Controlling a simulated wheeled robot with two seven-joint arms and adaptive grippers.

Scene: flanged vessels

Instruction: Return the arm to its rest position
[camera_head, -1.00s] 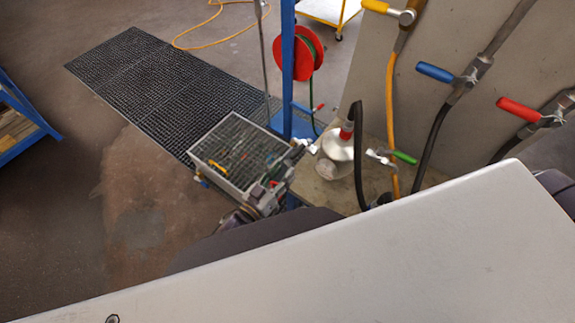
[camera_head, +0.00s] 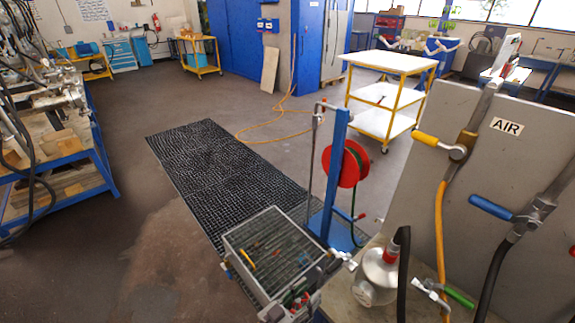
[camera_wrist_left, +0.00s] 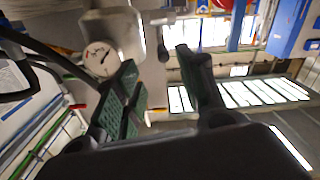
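My left gripper (camera_head: 296,299) is at the bottom middle of the head view, small and partly cut off by the frame's lower edge, beside the right front corner of the wire basket. In the left wrist view its two dark fingers with green pads (camera_wrist_left: 160,92) stand apart, with nothing between them. A round dial gauge (camera_wrist_left: 101,58) shows behind the left finger there; I see no contact with it. My right gripper is not in view.
The wire basket (camera_head: 233,254) holds several small tools. A metal vessel (camera_head: 378,272) stands right of it, near hoses and a panel (camera_head: 520,150) with valve handles. A blue post with a red reel (camera_head: 348,165) rises behind. Open floor lies to the left.

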